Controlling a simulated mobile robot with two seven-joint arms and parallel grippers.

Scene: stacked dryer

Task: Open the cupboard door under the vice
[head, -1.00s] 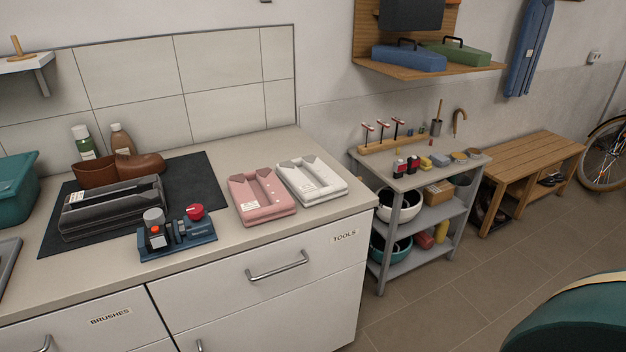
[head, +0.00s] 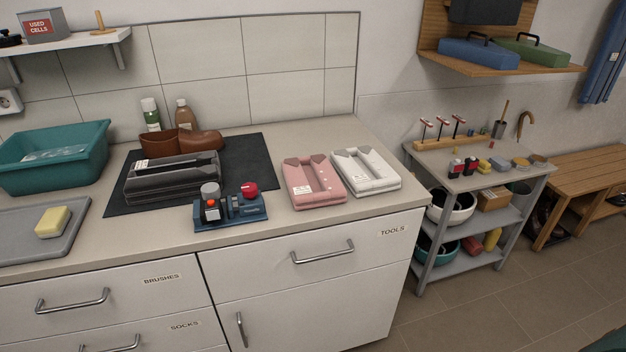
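A small blue vice-like device (head: 232,212) with a red knob and a grey cylinder stands near the front edge of the worktop. Below it is a white cupboard door (head: 310,305) with an upright metal handle (head: 241,330) near its left edge. The door looks shut, and its lower part is cut off by the frame. Above the door is a drawer (head: 315,255) labelled TOOLS, also shut. Neither of my grippers is in view.
Drawers labelled BRUSHES (head: 110,293) and SOCKS (head: 150,337) are shut on the left. Folded pink (head: 313,183) and white (head: 365,170) shirts lie on the worktop (head: 275,229). A grey shelf trolley (head: 470,235) stands to the right. Floor (head: 480,310) shows clear at lower right.

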